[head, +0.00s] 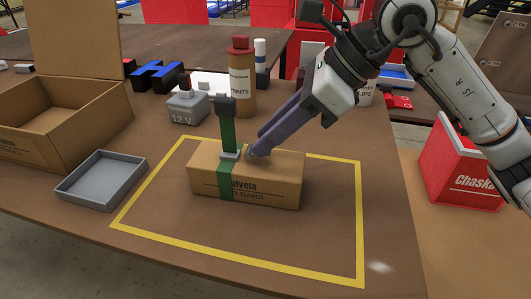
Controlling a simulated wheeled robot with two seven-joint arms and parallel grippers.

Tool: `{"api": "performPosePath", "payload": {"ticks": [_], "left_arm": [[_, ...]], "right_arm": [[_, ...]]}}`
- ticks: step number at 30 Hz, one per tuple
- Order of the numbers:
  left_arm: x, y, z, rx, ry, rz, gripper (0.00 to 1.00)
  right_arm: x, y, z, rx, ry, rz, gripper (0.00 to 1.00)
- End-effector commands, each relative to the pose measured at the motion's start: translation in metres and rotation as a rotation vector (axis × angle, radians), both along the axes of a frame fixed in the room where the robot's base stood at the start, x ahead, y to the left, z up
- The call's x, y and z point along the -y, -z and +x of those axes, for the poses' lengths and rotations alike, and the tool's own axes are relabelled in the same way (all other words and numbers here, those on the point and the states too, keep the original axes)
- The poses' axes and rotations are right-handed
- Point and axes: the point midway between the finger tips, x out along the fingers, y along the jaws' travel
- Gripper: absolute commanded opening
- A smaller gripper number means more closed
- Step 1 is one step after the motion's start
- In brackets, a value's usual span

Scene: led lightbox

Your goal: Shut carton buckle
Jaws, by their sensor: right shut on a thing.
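A closed brown carton (270,177) lies inside the yellow outline on the table. A green strap (227,181) runs over its top and down its front. A grey buckle (230,155) sits on the strap on top of the carton. A loose green strap piece with a dark end (225,104) stands upright behind the buckle. My right gripper (251,152) reaches in from the upper right, its purple fingers shut at the right side of the buckle. The small piece between its tips is largely hidden. My left gripper is out of view.
A shallow grey tray (91,200) and an open cardboard box (100,112) stand at the left. A 12 V battery (187,106) and a brown bottle (241,85) stand behind the carton. A red box (455,165) is at the right. The outlined area's front right is clear.

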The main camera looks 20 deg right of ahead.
Motion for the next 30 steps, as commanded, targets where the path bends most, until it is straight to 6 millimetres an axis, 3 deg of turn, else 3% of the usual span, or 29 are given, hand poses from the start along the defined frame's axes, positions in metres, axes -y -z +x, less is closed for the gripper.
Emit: {"api": "performPosePath", "payload": {"ticks": [1,6,18,30], "left_arm": [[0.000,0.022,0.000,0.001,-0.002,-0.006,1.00],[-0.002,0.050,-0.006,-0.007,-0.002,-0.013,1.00],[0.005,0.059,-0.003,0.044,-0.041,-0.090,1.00],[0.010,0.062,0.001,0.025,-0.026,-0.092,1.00]], "right_arm": [[0.003,0.014,-0.001,0.022,0.003,0.030,0.01],[0.007,0.018,-0.003,0.083,0.003,0.130,0.01],[0.012,0.020,-0.007,0.174,0.001,0.279,0.01],[0.012,0.018,-0.008,0.190,0.000,0.307,0.01]]}}
